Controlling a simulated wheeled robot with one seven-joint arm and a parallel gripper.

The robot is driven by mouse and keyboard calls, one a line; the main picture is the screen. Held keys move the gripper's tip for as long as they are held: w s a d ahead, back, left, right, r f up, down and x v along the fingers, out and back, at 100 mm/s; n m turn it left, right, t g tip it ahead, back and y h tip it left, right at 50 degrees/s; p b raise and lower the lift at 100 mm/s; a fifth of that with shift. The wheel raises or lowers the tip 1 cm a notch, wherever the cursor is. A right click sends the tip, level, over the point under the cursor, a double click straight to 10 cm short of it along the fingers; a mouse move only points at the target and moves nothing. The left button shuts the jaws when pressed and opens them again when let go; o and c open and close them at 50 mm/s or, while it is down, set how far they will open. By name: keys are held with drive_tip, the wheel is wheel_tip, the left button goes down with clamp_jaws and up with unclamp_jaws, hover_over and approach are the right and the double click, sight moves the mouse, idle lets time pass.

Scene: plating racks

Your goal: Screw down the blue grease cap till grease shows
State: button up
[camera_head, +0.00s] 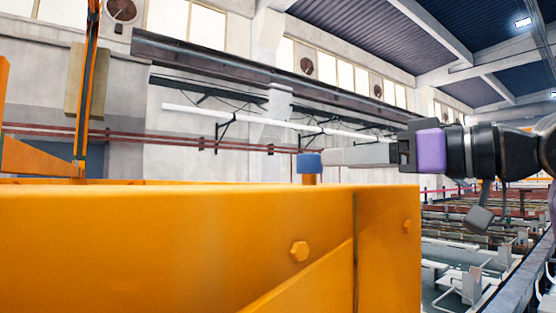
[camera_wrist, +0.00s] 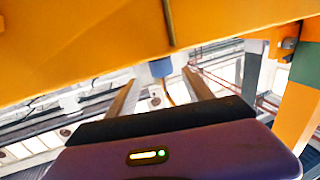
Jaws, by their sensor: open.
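The blue grease cap (camera_head: 309,163) sits upright on a short orange stem that rises behind the top edge of the orange beam (camera_head: 180,235). My gripper (camera_head: 325,158) comes in level from the right, its pale fingertips close to the cap's right side. In the wrist view the cap (camera_wrist: 160,68) shows in the gap between the two spread fingers (camera_wrist: 162,80), about at their tips, with space on both sides. The gripper is open and holds nothing. No grease is visible, and the stem is partly hidden behind the beam.
An orange upright (camera_head: 85,90) stands at the left. Pale racks (camera_head: 465,275) lie below at the right. The space above the cap is clear.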

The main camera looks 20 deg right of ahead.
sight(307, 162)
drive_tip(key=shift+w+a, duration=0.1)
drive_tip(key=shift+a, duration=0.15)
drive_tip(key=shift+w+a+r+p, duration=0.1)
drive_tip(key=shift+w+a+p, duration=0.1)
drive_tip(key=shift+w+p, duration=0.1)
drive_tip(key=p+x, duration=0.2)
drive_tip(key=x, duration=0.4)
drive_tip(key=shift+w+a, duration=0.15)
drive_tip(key=shift+w, duration=0.2)
drive_tip(key=shift+c, duration=0.2)
clamp_jaws()
drive_tip(key=shift+m+t+h, duration=0.4)
drive_tip(key=shift+h, duration=0.1)
